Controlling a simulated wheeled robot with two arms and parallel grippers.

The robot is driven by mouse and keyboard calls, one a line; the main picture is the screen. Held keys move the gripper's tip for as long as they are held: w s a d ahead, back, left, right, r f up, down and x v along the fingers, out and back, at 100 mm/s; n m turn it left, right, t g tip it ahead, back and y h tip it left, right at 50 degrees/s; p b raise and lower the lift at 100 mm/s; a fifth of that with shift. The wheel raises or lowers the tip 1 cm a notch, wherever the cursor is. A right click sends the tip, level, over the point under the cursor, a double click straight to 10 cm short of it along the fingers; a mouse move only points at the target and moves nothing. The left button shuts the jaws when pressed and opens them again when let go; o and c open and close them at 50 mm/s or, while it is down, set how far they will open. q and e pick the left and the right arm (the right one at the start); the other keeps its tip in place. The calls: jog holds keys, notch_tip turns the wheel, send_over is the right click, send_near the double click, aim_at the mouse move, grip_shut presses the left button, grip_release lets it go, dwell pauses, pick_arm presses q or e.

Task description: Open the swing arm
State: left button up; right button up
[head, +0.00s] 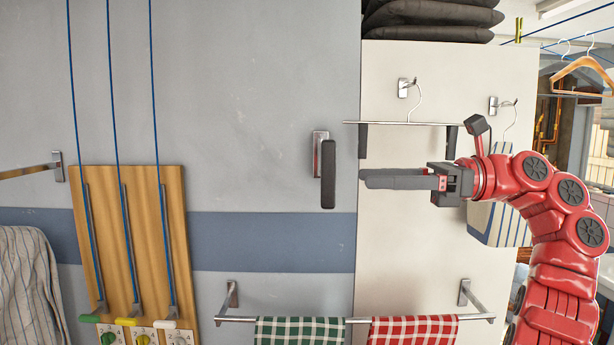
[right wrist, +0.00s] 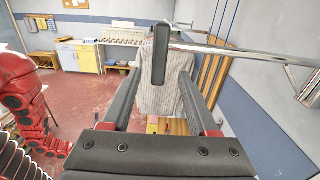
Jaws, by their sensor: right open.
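The swing arm shows in the head view as an upright dark grip (head: 328,175) in front of a chrome plate (head: 317,150) on the grey wall. My right gripper (head: 364,179) is just right of the grip and points left at it, with a small gap between them in the picture. Its fingers are seen edge-on there. In the right wrist view the fingers are apart and empty, and the dark grip (right wrist: 160,55) shows between their tips. A chrome bar (right wrist: 240,50) runs from the grip toward the wall on the right. My left gripper is not in view.
Below, a chrome rail (head: 280,319) carries a green and a red checked cloth (head: 412,330). A rack with a hanger (head: 417,105) is above my right gripper. A wooden board (head: 127,235) with blue cords and a striped garment (head: 32,280) are at left.

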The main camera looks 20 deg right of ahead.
aim_at(324, 161)
jog(key=p+x, duration=0.4)
jog(key=x, duration=0.7)
grip_shut()
dwell(1.1)
